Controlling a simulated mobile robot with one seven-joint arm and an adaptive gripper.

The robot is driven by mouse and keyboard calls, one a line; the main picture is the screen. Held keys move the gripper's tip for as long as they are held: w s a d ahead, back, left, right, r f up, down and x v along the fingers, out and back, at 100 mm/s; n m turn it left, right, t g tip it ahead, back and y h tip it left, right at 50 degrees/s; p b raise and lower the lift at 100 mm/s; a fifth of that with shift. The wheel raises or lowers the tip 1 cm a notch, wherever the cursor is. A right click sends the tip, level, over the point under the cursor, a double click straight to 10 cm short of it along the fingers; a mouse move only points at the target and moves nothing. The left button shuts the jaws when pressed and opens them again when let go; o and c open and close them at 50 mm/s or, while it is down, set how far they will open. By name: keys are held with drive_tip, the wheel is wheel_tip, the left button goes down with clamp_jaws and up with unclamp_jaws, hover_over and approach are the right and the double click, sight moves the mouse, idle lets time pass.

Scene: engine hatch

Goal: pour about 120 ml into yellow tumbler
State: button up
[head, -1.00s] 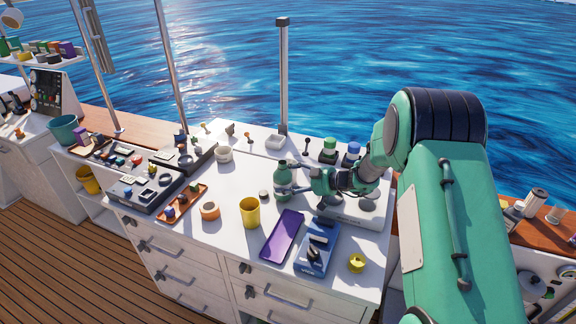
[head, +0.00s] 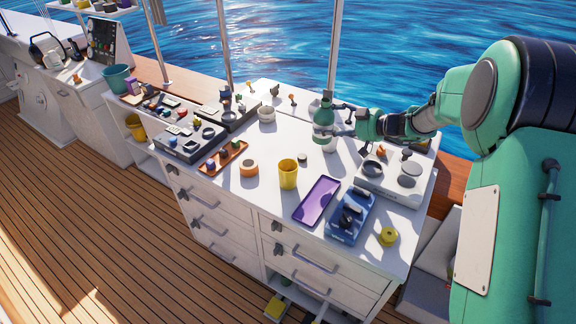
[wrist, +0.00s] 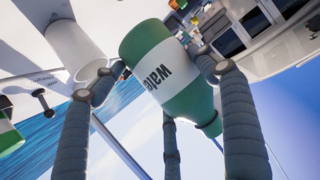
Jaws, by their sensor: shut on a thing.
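The yellow tumbler (head: 288,174) stands upright on the white counter in the head view; I cannot see inside it. My gripper (head: 334,120) is shut on a green bottle (head: 323,130) and holds it, about upright, raised above the counter, behind and to the right of the tumbler. The bottle's narrow end points to lower right. The tumbler does not clearly show in the wrist view.
The white counter top (head: 230,190) carries an orange ring-shaped object (head: 249,168) left of the tumbler, a purple tray (head: 317,200), a blue holder (head: 351,215) and a white burner unit (head: 392,178) to the right. A white bowl (head: 266,114) stands behind. Counter around the tumbler is mostly clear.

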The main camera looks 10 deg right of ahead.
drive_tip(key=r, duration=0.2)
hover_over(288, 175)
drive_tip(key=w+d, duration=0.3)
drive_tip(key=d, duration=0.3)
drive_tip(key=s+a+f, duration=0.2)
drive_tip(key=s+a, duration=0.7)
wheel_tip(288, 175, down, 11)
drive_tip(key=shift+w+f, duration=0.1)
drive_tip(key=shift+w, duration=0.05)
drive_tip(key=shift+m, duration=0.4)
